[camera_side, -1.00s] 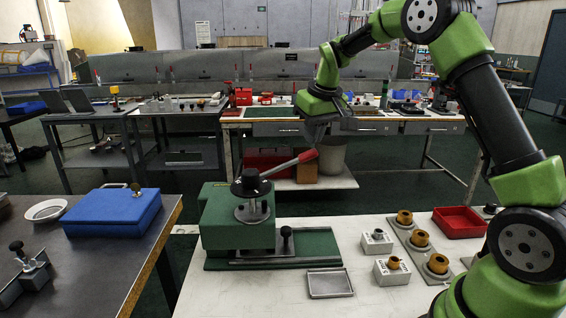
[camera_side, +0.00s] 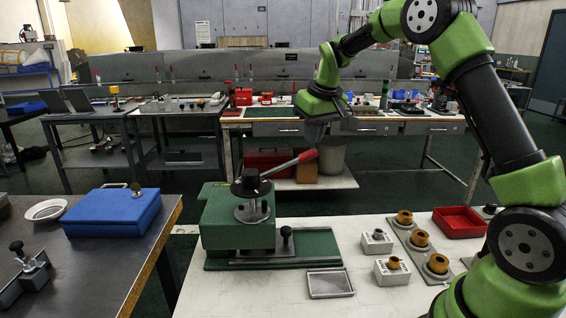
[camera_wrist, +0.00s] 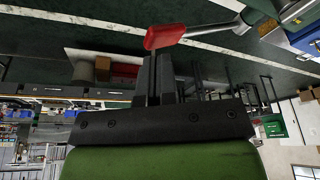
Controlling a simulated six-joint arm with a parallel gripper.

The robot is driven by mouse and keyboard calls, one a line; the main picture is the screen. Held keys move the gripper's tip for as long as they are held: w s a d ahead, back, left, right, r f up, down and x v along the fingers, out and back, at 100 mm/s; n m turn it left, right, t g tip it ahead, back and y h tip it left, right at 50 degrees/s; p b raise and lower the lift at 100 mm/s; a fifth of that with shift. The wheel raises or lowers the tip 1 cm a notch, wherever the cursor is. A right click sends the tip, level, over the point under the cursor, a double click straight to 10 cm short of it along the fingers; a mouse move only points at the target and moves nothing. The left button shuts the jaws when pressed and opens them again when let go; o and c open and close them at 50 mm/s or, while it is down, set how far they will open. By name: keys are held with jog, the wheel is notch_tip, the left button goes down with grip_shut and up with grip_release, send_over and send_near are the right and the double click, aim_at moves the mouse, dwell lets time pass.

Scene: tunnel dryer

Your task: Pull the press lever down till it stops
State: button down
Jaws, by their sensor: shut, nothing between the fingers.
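The green press (camera_side: 237,222) stands on the white table at the centre of the side view. Its lever (camera_side: 283,167) is a metal rod with a red handle at the end, slanting up to the right from the black hub. My gripper (camera_side: 313,135) is shut and empty, close above the red handle end in the side view. In the wrist view the red handle (camera_wrist: 165,37) lies just beyond the tips of my shut gripper (camera_wrist: 155,65). I cannot tell whether the fingertips touch the handle.
A small grey tray (camera_side: 330,284) lies in front of the press. White blocks with brass knobs and a red tray (camera_side: 460,222) stand to the right. A blue box (camera_side: 114,212) sits on the dark table at left. The space around the raised handle is clear.

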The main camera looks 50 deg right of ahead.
aim_at(313, 151)
dwell(0.6)
jog(key=shift+f, duration=3.45)
jog(key=shift+f, duration=2.05)
